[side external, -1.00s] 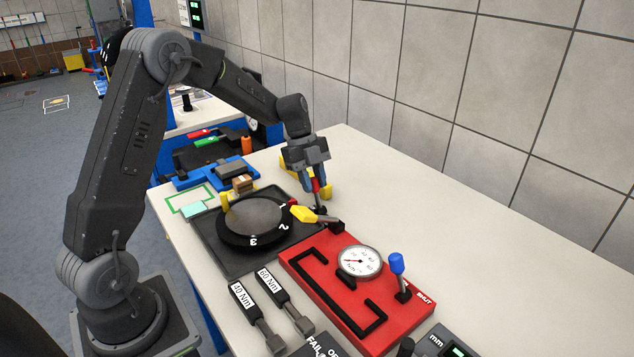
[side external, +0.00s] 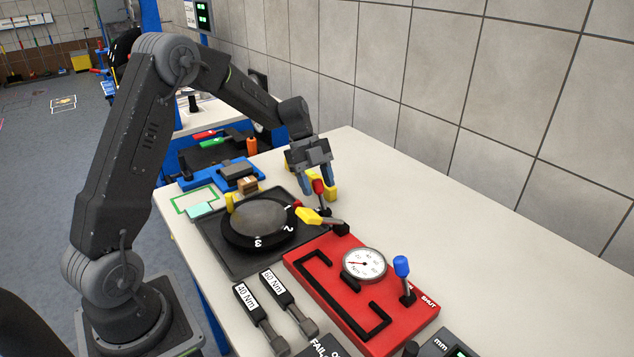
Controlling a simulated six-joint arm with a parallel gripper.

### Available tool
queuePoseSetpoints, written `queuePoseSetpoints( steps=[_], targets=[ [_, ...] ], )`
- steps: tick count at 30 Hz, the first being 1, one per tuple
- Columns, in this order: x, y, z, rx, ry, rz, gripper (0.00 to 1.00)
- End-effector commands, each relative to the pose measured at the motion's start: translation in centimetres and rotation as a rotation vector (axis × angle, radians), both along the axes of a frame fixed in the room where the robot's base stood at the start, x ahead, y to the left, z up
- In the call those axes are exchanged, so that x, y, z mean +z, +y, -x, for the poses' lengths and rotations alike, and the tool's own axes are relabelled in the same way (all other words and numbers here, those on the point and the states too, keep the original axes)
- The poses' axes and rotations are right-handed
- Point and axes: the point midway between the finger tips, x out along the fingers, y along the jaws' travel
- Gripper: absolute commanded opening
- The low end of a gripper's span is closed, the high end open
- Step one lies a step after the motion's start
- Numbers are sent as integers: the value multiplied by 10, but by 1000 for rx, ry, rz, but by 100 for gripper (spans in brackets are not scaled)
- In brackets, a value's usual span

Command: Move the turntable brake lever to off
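The black round turntable (side external: 260,223), with white numbers on its rim, sits on a dark square base. A red-knobbed lever (side external: 319,187) stands near upright behind its right edge. A yellow-handled lever (side external: 309,215) lies low and slants toward the turntable, its dark pivot (side external: 341,229) at the right. I cannot read which lever is the brake or any off mark. My gripper (side external: 317,190) points down at the red knob, fingers spread on either side of it. Whether a finger touches the knob is unclear.
A red panel (side external: 335,283) with a black slot track, a gauge (side external: 364,265) and a blue-knobbed lever (side external: 401,267) stands in front. Two torque wrenches (side external: 257,305) lie left of it. A yellow block (side external: 331,183) is behind my gripper. The bench's right side is clear.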

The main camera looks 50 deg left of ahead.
Motion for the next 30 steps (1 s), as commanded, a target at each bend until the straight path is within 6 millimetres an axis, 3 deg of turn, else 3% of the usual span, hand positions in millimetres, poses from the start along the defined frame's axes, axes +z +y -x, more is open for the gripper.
queuePoseSetpoints(
  steps=[11, 24, 30],
  targets=[
    [8, 4, 0, -2, -1, -1, 53],
    [88, 48, 1, 1, -3, -3, 53],
    [113, 61, 2, 0, 0, -2, 53]
  ],
)
